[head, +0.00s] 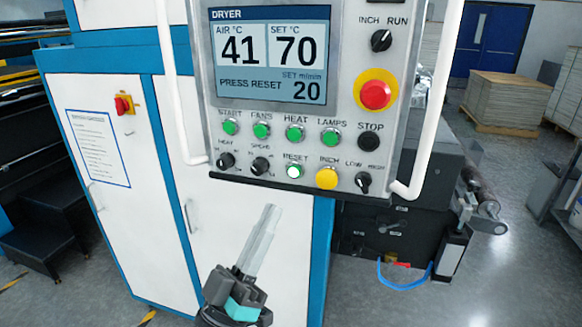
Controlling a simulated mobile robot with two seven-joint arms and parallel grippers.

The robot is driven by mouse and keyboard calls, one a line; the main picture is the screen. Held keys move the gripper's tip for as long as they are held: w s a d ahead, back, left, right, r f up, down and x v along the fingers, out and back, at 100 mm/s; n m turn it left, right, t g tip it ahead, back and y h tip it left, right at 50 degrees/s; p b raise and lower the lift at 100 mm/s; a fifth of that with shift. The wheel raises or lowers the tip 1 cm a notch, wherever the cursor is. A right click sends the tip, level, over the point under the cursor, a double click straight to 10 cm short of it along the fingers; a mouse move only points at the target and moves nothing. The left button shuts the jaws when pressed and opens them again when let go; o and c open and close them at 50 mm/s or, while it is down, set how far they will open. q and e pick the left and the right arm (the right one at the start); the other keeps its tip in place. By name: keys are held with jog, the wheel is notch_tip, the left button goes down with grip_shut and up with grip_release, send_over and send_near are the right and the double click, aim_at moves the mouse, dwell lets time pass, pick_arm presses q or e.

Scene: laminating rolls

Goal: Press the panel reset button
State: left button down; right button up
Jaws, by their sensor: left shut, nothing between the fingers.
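The control panel (205,95) faces me at the top centre. Its DRYER screen (270,55) reads air 41, set 70, PRESS RESET and set m/min 20. The reset button (294,171) is white and sits in the panel's bottom row, under the green heat button (295,133) and left of the yellow inch button (326,178). My left gripper (272,212) is below the panel, pointing up toward its lower edge, with its fingers together and empty. In the picture its tips are apart from the reset button, below and left of it. My right gripper is out of view.
A red emergency stop (375,95) on a yellow base and a black stop button (368,142) are at the panel's right. White handles (428,110) flank the panel. White cabinets (100,200) stand behind. Open floor (480,290) lies at the right.

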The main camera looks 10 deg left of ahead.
aim_at(295, 171)
pick_arm(q)
jog(key=shift+w, duration=0.1)
jog(key=w+b, duration=0.3)
jog(key=w, duration=0.5)
jog(key=shift+w+d, duration=0.15)
jog(key=shift+w, duration=0.15)
jog(key=shift+w, duration=0.1)
dwell(1.9)
jog(key=shift+w, duration=0.35)
jog(key=shift+w+b, duration=0.4)
dwell(0.5)
jog(key=shift+s, duration=0.15)
dwell(0.3)
jog(key=shift+s+p, duration=0.45)
jog(key=shift+s, duration=0.25)
